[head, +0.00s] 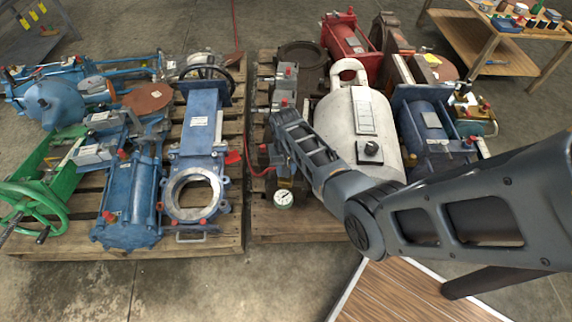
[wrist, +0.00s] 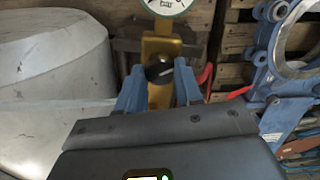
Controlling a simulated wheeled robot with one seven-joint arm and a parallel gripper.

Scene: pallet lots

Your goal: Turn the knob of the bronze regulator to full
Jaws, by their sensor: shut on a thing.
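The bronze regulator (wrist: 162,48) shows in the wrist view as a gold-coloured body with a round white gauge (wrist: 166,5) at its top. Its dark knob (wrist: 158,72) sits between the two blue fingers of my gripper (wrist: 158,77), which is shut on it. The knob looks tilted, and its exact setting cannot be read. In the head view the gauge (head: 283,199) shows at the front edge of the right pallet, while the regulator's body and knob are mostly hidden by my arm and gripper.
A large white tank (head: 345,110) stands right beside the regulator on the right pallet (head: 262,225). Blue valves and cylinders (head: 195,135) and a green valve (head: 50,180) fill the left pallet. A red part (wrist: 204,75) lies close by my gripper.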

